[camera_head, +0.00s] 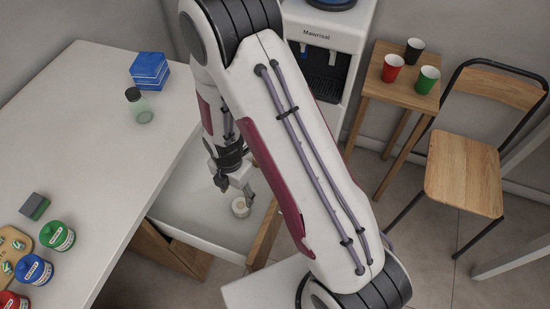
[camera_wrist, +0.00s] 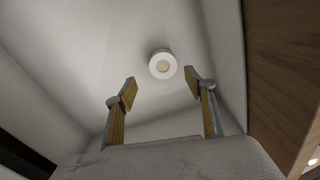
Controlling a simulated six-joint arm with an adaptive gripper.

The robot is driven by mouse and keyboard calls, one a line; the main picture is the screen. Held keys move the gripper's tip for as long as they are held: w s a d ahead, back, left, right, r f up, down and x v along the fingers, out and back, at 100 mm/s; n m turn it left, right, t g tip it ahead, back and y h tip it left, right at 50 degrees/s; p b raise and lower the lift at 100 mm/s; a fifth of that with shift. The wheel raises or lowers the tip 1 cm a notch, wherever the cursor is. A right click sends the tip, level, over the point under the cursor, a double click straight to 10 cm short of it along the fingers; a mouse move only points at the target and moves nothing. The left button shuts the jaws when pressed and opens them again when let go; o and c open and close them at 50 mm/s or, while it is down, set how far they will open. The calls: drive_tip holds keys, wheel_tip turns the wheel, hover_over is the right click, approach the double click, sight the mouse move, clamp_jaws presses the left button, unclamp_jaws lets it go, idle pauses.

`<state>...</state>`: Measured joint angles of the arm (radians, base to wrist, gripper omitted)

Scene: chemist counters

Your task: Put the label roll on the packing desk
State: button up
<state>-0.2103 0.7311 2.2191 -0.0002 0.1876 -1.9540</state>
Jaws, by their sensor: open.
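The label roll is a small white ring with a tan centre (camera_head: 240,209). It lies on the pale floor of an open drawer (camera_head: 190,205). My gripper (camera_head: 236,190) points down into the drawer just above the roll, with nothing held. In the wrist view my gripper (camera_wrist: 160,84) has its two fingers apart. The roll (camera_wrist: 154,64) shows beyond the fingertips, between them and slightly past their line. A white counter (camera_head: 100,130) is at the left; I cannot tell whether it is the packing desk.
The counter holds a blue stack (camera_head: 149,70), a glass jar (camera_head: 137,103), a sponge (camera_head: 34,206) and several tubs, with clear room in its middle. A water dispenser (camera_head: 330,35), a wooden stool with cups (camera_head: 400,92) and a chair (camera_head: 464,172) stand to the right. Drawer walls surround the roll.

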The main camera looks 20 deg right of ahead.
drive_tip(key=s+d+r+m+t, duration=0.15)
drive_tip(key=r+m, duration=0.45)
drive_tip(key=r, duration=0.6)
drive_tip(key=d+r+m+t, duration=0.1)
drive_tip(key=d+r+m, duration=0.35)
drive_tip(key=r, duration=0.75)
drive_tip(key=s+d+r+m+t, duration=0.2)
drive_tip(key=s+r+m+t, duration=0.1)
drive_tip(key=s+r+m, duration=1.1)
drive_tip(key=shift+s, duration=0.35)
drive_tip(key=shift+o, duration=0.6)
